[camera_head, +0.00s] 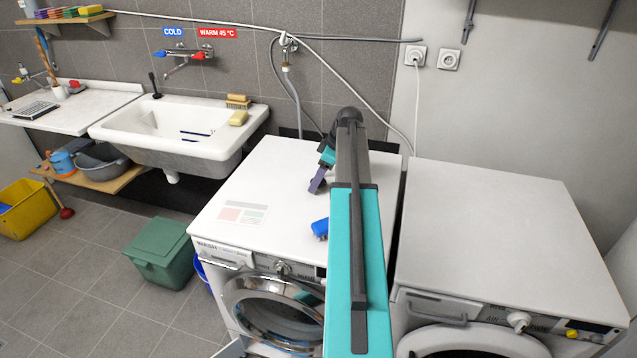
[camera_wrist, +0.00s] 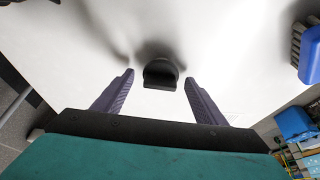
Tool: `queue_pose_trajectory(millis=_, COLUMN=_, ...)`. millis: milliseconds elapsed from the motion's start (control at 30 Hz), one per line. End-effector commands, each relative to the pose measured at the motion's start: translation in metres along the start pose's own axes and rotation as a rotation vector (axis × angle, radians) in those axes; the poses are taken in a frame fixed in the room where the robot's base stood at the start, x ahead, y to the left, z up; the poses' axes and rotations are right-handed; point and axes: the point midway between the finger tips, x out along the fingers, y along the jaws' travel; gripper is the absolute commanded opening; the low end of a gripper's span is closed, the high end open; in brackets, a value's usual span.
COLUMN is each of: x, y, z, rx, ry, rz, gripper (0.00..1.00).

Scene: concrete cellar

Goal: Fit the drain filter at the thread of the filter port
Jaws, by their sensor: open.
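A small black knob-shaped part (camera_wrist: 160,73), apparently the drain filter, sits on the white top of the washing machine (camera_head: 265,190). In the wrist view it lies ahead of and between the fingertips. My gripper (camera_wrist: 160,84) is open, with one purple finger on each side and a visible gap to each. In the head view my gripper (camera_head: 319,179) is over the washer top, partly hidden by my arm, which also hides the black part. The filter port and its thread show in neither view.
A blue brush (camera_head: 320,228) lies on the washer top; it also shows in the wrist view (camera_wrist: 308,55). A dryer (camera_head: 490,230) stands right of the washer, a sink (camera_head: 175,130) left. A green bin (camera_head: 163,253) stands on the floor, with free tiles before it.

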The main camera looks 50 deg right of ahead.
Motion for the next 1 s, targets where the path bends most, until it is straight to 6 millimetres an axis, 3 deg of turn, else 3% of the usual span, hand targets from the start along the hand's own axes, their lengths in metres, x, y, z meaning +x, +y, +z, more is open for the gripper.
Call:
queue_pose_trajectory(millis=500, x=0.0002, y=0.0001, z=0.0006, rx=0.001, ry=0.0, rz=0.0, gripper=0.65)
queue_pose_trajectory(millis=533, x=0.0001, y=0.0001, z=0.0008, rx=0.001, ry=0.0, rz=0.0, gripper=0.64)
queue_pose_trajectory(millis=800, x=0.0, y=0.0001, z=0.0009, rx=0.001, ry=0.0, rz=0.0, gripper=0.2)
queue_pose_trajectory(millis=1000, x=-0.0001, y=0.0002, z=0.0007, rx=0.001, ry=0.0, rz=0.0, gripper=0.16)
